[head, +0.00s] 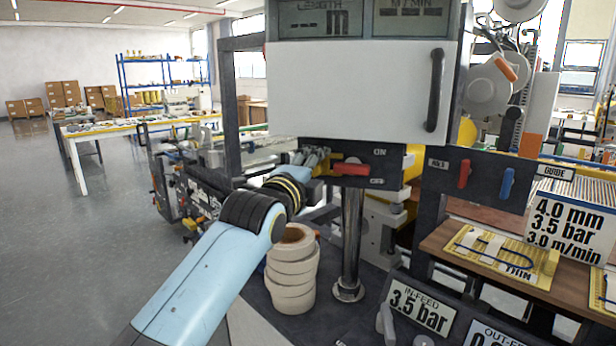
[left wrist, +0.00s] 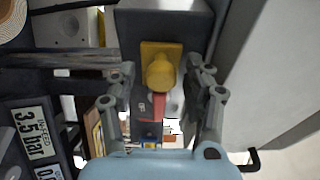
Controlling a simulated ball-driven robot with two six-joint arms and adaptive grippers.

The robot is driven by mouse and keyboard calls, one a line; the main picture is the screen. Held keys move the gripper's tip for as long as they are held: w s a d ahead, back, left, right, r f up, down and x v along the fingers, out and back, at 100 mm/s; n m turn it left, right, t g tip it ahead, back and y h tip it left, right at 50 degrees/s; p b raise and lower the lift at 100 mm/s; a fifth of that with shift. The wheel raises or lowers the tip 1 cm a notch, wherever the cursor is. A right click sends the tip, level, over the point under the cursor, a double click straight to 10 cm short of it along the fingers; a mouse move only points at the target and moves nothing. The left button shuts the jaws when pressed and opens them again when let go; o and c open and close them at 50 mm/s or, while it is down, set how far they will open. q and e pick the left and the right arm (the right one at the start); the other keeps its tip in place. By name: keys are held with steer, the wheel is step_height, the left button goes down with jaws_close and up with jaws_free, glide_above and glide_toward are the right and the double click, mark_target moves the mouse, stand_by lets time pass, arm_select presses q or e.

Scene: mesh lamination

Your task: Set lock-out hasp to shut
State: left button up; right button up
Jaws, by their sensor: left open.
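A dark switch box (head: 378,154) sits under the white cabinet door, with a red lever (head: 350,169) lying level across its front. In the left wrist view a yellow knob (left wrist: 159,74) on a yellow plate (left wrist: 160,48) stands on the box's side, and a red piece (left wrist: 158,104) shows below it. I cannot tell for sure which part is the hasp. My left gripper (head: 316,158) is at the box's left end. In its own view its fingers (left wrist: 165,82) are open on either side of the yellow knob, with gaps visible. My right gripper is not in view.
The white door (head: 355,90) hangs just above the gripper. A metal post (head: 351,235) and stacked rolls (head: 292,280) stand below. A panel with red (head: 464,174) and blue (head: 507,183) levers is on the right. Open floor (head: 80,250) lies to the left.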

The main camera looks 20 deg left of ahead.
arm_select(q)
steer(key=s, duration=1.1)
steer(key=shift+s+d, duration=0.2)
steer(key=shift+s, duration=0.1)
